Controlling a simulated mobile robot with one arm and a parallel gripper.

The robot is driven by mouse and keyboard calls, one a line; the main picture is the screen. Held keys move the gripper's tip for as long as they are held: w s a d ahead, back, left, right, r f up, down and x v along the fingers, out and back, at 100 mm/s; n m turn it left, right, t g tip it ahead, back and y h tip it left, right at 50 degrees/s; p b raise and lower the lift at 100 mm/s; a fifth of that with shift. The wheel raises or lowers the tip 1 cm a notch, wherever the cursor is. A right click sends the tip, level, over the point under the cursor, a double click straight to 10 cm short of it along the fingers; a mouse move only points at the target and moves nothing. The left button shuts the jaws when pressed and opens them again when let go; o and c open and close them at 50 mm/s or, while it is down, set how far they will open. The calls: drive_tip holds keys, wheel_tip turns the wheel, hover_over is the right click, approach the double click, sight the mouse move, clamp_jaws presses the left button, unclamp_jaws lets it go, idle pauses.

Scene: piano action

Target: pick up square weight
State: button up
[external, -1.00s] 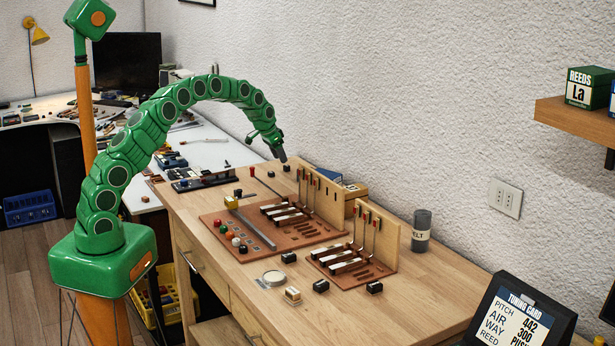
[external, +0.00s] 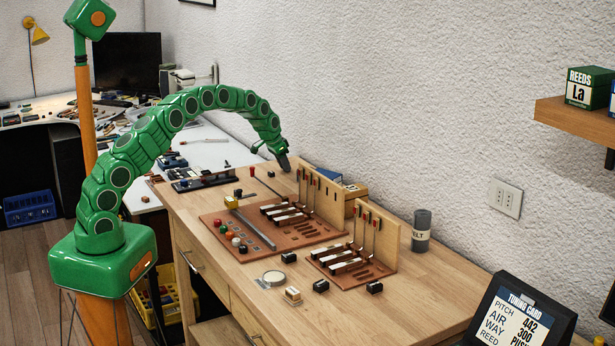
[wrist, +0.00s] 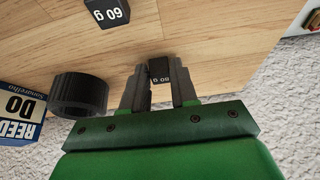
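A small black square weight marked 60 g (wrist: 160,70) stands on the wooden bench, between my gripper's fingertips in the wrist view. My gripper (wrist: 160,78) has one finger on each side of it, very close to its sides. I cannot tell whether the fingers press on it. In the external view my gripper (external: 286,165) points down at the far end of the bench near the wall and hides the weight. A second black weight marked 60 g (wrist: 107,12) sits apart on the bench at the wrist view's top edge.
A black ribbed cylinder (wrist: 78,95) and a REEDS DO box (wrist: 20,112) are left of my gripper in the wrist view. The white wall is close by. In the external view a brown board with piano parts (external: 268,238) covers the bench middle.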

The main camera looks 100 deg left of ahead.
clamp_jaws()
